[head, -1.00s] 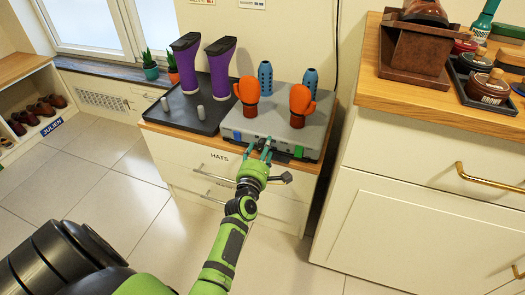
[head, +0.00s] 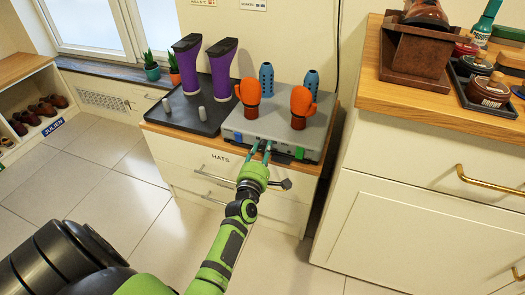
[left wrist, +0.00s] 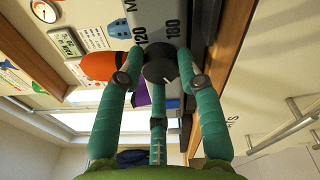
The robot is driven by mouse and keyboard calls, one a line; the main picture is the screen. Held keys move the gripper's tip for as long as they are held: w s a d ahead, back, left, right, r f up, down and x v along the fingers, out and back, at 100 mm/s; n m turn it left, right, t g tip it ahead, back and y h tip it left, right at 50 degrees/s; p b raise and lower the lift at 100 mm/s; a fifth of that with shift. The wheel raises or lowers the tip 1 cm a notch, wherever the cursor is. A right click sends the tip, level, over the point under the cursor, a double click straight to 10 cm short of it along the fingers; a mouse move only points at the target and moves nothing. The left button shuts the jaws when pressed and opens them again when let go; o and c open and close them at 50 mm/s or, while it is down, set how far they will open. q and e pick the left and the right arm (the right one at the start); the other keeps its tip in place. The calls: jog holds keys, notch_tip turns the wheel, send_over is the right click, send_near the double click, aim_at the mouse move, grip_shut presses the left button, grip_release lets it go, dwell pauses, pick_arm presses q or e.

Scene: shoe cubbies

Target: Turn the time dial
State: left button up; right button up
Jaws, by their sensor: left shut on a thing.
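The grey boot-dryer box (head: 285,131) sits on the cabinet, with a blue button and a green button on its front face. The time dial (left wrist: 160,66) is a dark round knob with a light mark, set by the printed numbers 120 and 180. My left gripper (head: 260,150) reaches the middle of the box's front. In the left wrist view its teal fingers (left wrist: 160,85) are around the dial, shut on it. In the head view the fingers mostly hide the dial. My right gripper is not in view.
Orange gloves (head: 249,92) and blue posts (head: 266,75) stand on the box. Purple boots (head: 221,70) stand on a black tray (head: 180,112) to the left. A wooden-topped cabinet (head: 440,100) with shoe-care items stands at the right. Drawers with handles lie below the box.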

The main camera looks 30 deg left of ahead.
pick_arm(q)
jog(key=m+h+p, duration=0.1)
jog(key=m+p, duration=0.1)
jog(key=m, duration=0.8)
jog(key=m+h+p, duration=0.1)
jog(key=m+p, duration=0.1)
jog(key=m, duration=0.8)
jog(key=m+t+h+p, duration=0.1)
jog(key=m+p, duration=0.1)
jog(key=m, duration=0.7)
jog(key=shift+s+a+f+m, duration=0.1)
jog(key=shift+a+f+m, duration=0.1)
jog(key=shift+m, duration=0.2)
jog(key=m+p, duration=0.1)
jog(key=m, duration=0.4)
jog(key=shift+a+m, duration=0.1)
jog(key=shift+m, duration=0.3)
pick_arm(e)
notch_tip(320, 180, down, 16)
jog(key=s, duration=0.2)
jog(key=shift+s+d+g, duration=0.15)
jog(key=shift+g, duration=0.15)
pick_arm(q)
jog(key=shift+a, duration=0.1)
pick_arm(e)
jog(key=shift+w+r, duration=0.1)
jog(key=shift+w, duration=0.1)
pick_arm(q)
jog(key=o, duration=1.1)
jog(key=shift+o, duration=0.2)
